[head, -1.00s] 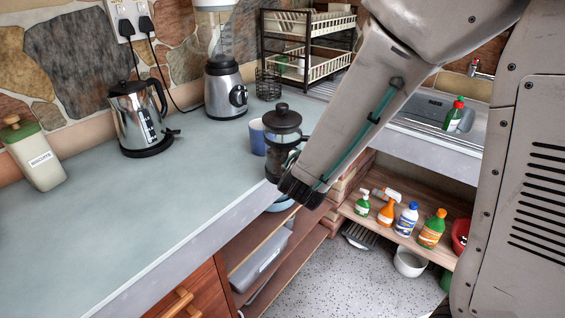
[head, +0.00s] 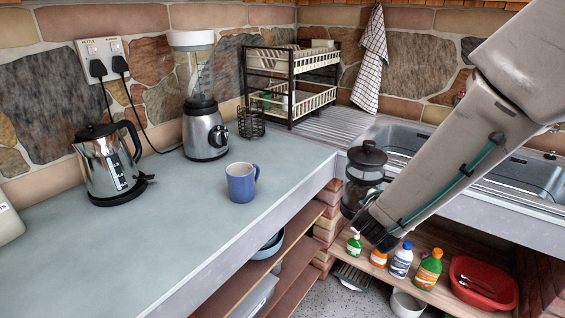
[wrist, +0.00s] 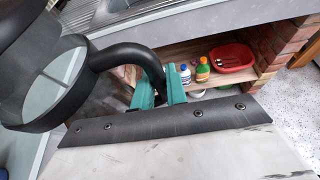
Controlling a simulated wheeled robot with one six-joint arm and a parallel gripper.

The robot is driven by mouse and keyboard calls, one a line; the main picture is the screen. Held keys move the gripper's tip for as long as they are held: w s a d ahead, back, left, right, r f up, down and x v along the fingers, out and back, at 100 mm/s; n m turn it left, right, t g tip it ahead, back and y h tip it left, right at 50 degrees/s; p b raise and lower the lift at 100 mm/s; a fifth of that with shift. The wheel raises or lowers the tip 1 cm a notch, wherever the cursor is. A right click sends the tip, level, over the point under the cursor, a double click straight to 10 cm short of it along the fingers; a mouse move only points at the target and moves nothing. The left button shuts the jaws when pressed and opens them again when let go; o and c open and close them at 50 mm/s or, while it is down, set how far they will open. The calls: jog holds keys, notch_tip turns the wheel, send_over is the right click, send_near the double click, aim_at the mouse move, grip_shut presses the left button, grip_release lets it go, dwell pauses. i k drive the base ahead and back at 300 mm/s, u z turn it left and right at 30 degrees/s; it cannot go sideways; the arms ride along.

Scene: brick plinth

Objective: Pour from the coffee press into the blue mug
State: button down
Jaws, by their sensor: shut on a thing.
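The coffee press (head: 364,176) has a black lid and a clear body, and stands out in the air past the counter's front edge. My gripper (head: 368,226) is at its lower right in the head view, where the fingertips are mostly hidden. In the wrist view the teal fingers of my gripper (wrist: 158,92) are shut on the black handle of the coffee press (wrist: 45,85). The press looks close to upright in the head view. The blue mug (head: 241,183) stands upright on the counter, left of the press and apart from it, handle to the right.
A steel kettle (head: 107,165) and a blender (head: 204,130) stand at the back of the counter (head: 150,240). A dish rack (head: 292,80) is behind the mug. Bottles and a red basin (head: 484,283) sit on a low shelf. The counter left of the mug is clear.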

aim_at(241, 180)
jog(key=z, duration=0.75)
jog(key=k, duration=0.4)
jog(key=u, duration=1.1)
jog(key=i, duration=0.55)
jog(key=u, duration=0.15)
